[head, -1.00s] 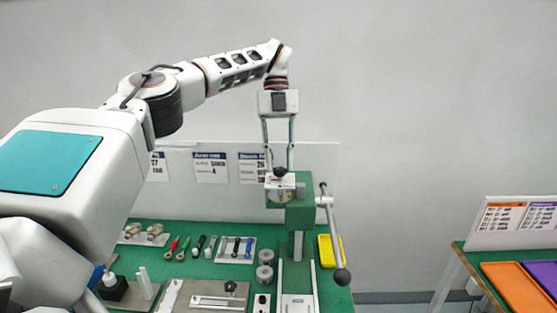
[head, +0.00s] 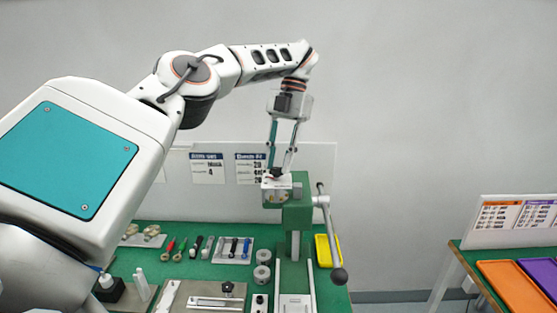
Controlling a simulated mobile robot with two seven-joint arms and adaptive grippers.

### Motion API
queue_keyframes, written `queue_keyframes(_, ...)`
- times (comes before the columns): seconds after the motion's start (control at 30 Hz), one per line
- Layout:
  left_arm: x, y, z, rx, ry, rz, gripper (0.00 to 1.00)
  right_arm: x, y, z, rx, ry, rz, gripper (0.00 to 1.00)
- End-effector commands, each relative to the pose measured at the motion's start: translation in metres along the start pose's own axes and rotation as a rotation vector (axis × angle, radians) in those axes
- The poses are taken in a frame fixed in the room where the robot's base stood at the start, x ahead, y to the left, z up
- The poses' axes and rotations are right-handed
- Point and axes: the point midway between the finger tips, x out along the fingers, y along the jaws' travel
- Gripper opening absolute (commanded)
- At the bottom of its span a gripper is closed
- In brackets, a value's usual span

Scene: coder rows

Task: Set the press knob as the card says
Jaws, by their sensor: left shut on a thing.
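The green press (head: 298,215) stands at the back right of the green bench, with a grey lever (head: 331,235) on its right side. A small black knob (head: 276,173) sits on top of the press head, above a pale plate. My left gripper (head: 277,168) reaches down from above, its two fingers shut on the knob. The fingers hide part of the knob, and its setting is too small to read. White cards with blue headers, one (head: 208,168) left of another (head: 250,168), hang on the panel behind; their print is mostly unreadable. My right gripper is not in view.
On the bench are coloured-handled tools (head: 188,250), a grey tool tray (head: 234,250), metal cylinders (head: 263,265) and a yellow tray (head: 327,250). A second table at right holds an orange tray (head: 515,287) and a purple tray. A gap separates the tables.

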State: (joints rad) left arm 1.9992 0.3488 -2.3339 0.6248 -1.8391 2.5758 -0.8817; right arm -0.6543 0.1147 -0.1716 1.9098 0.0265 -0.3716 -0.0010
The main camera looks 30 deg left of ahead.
Motion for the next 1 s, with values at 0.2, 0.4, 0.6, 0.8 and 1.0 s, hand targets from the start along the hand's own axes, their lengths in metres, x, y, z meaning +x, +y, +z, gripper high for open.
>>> queue_keyframes(0.2, 0.0017, -0.0007, 0.0001, 0.019, 0.004, 0.007, 0.04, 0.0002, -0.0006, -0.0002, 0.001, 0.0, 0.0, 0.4)
queue_keyframes(0.4, 0.0019, -0.0008, 0.0001, 0.019, 0.004, 0.007, 0.04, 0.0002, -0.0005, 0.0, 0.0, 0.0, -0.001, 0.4)
queue_keyframes(0.6, 0.0019, -0.0007, 0.0001, 0.018, 0.004, 0.007, 0.42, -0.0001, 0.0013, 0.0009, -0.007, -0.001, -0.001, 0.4)
queue_keyframes(0.8, 0.0011, -0.0006, 0.0001, 0.018, 0.002, 0.007, 0.42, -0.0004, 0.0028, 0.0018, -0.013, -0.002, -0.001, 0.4)
queue_keyframes(1.0, 0.0008, -0.0005, 0.0, 0.017, 0.002, 0.007, 0.42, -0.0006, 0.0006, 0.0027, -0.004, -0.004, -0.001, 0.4)
